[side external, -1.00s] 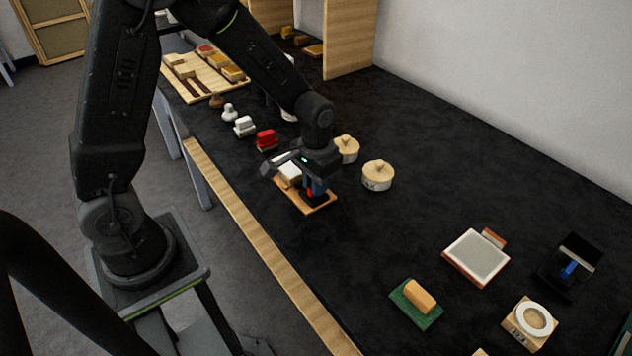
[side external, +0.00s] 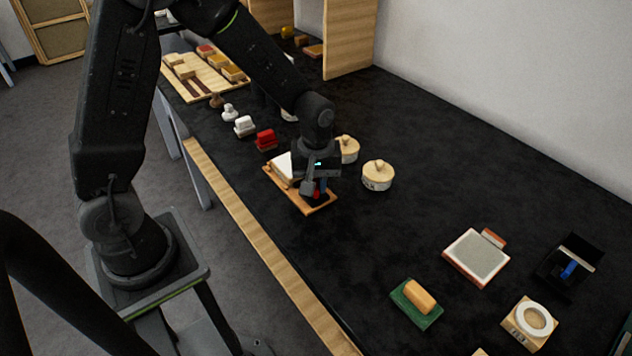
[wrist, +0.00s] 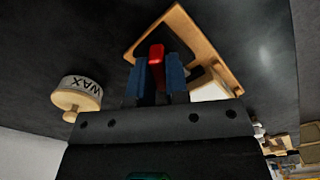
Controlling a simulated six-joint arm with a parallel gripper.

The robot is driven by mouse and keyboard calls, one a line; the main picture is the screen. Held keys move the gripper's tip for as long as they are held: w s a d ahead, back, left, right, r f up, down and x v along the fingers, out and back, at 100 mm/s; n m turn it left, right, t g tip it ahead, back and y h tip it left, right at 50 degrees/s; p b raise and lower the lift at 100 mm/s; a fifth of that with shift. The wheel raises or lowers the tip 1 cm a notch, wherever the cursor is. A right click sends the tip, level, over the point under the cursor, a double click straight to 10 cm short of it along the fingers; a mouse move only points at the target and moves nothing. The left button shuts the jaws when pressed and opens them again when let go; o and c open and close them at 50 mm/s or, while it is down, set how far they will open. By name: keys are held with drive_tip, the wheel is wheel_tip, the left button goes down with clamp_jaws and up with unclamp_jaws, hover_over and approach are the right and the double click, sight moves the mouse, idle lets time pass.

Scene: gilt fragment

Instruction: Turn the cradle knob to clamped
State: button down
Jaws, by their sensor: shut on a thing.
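The cradle is a wooden board (side external: 321,209) near the table's front edge, below my gripper; it also shows in the wrist view (wrist: 180,20). A white-topped block (side external: 282,168) sits at its left end, and in the wrist view (wrist: 212,88) it lies right of the fingers. The red knob (wrist: 156,54) is between my gripper's blue fingers (wrist: 158,70), which are shut on it. In the side view my gripper (side external: 318,189) points down over the board's right end and hides most of the knob. I cannot read any clamp marking.
Two round lidded boxes (side external: 377,175) stand behind the cradle; one reads WAX in the wrist view (wrist: 82,90). A red block (side external: 265,139) and a white one (side external: 244,126) stand to the left. A green block with a tan top (side external: 417,304) and a grey-topped pad (side external: 476,256) lie right.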

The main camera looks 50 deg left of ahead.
drive_tip(key=n, duration=0.6)
drive_tip(key=shift+n, duration=0.3)
idle(0.4)
drive_tip(key=c, duration=1.1)
unclamp_jaws()
wheel_tip(320, 180, up, 14)
drive_tip(key=shift+f, duration=0.1)
